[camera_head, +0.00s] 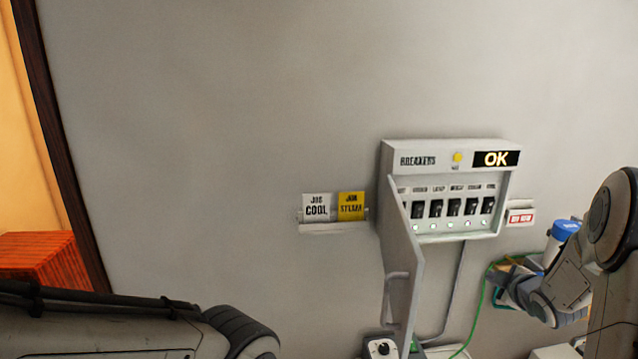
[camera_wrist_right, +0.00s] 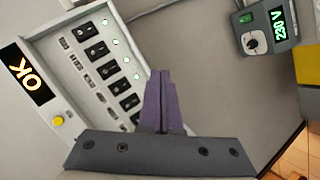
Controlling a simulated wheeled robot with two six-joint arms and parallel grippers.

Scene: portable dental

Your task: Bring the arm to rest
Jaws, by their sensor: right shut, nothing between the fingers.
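My right arm (camera_head: 570,285) comes in from the right edge of the head view, at the right of the breaker box and below its level. In the right wrist view my right gripper (camera_wrist_right: 160,76) has its two purple fingers pressed together with nothing between them. The fingertips lie in front of the breaker box's lower edge in that view; whether they touch it I cannot tell. My left arm (camera_head: 110,320) crosses the lower left of the head view, and its gripper is out of the picture.
The breaker box (camera_head: 445,150) on the wall shows OK, with its door (camera_head: 402,270) swung open. White and yellow cards (camera_head: 334,207) sit on a small wall holder at its left. A green cable (camera_head: 480,305) hangs near my right arm. The wall at left is clear.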

